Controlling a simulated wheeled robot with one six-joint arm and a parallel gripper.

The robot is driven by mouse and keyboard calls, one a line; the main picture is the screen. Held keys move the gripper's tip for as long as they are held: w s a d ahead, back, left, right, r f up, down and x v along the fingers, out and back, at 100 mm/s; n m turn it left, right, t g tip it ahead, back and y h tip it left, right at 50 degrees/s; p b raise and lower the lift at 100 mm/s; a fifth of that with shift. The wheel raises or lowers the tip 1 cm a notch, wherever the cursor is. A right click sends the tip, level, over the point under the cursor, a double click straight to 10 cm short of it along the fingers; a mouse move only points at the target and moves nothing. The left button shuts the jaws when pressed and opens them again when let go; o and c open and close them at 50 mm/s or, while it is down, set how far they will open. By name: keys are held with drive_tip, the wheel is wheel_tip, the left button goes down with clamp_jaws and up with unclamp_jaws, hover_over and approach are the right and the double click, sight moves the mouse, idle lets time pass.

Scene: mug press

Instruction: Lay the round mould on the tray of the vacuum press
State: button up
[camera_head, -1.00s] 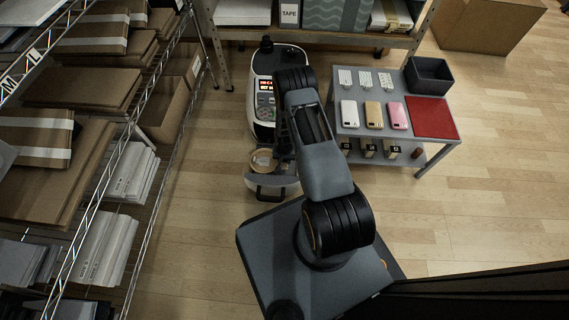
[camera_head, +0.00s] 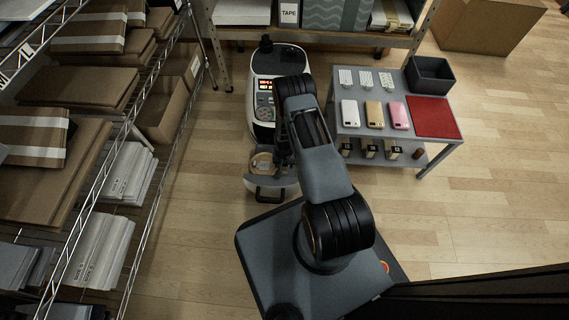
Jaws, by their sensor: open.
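The vacuum press (camera_head: 264,118) is a white and black machine with a lit red display, standing left of my arm. Its grey tray (camera_head: 282,188) is pulled out at the front, with a dark handle below. The round mould (camera_head: 262,163), a tan disc-like piece, appears to lie in the tray; its right side is close to my gripper and partly hidden. My gripper (camera_head: 277,156) is open, pointing down at the right side of the mould. Its fingertips are small and dark, so I cannot tell whether they touch the mould.
A grey table (camera_head: 390,136) stands right of my arm, with phone cases (camera_head: 374,115), a red mat (camera_head: 433,117) and a dark bin (camera_head: 429,75). A wire shelf with cardboard and boxes lines the left. Another shelf stands behind the press.

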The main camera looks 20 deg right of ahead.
drive_tip(key=a+r+n+t+p, duration=0.1)
drive_tip(key=a+r+p, duration=0.15)
drive_tip(key=r, duration=1.55)
drive_tip(key=a+r+n+p, duration=0.1)
drive_tip(key=r+p, duration=0.3)
drive_tip(key=r, duration=1.5)
drive_tip(key=s+a+r+n+t, duration=0.1)
drive_tip(key=s+a+r+n, duration=0.2)
drive_tip(key=s+r, duration=1.2)
drive_tip(key=shift+s+a+r+n+t, duration=0.3)
drive_tip(key=shift+a+r+n, duration=0.1)
drive_tip(key=shift+a+r, duration=0.35)
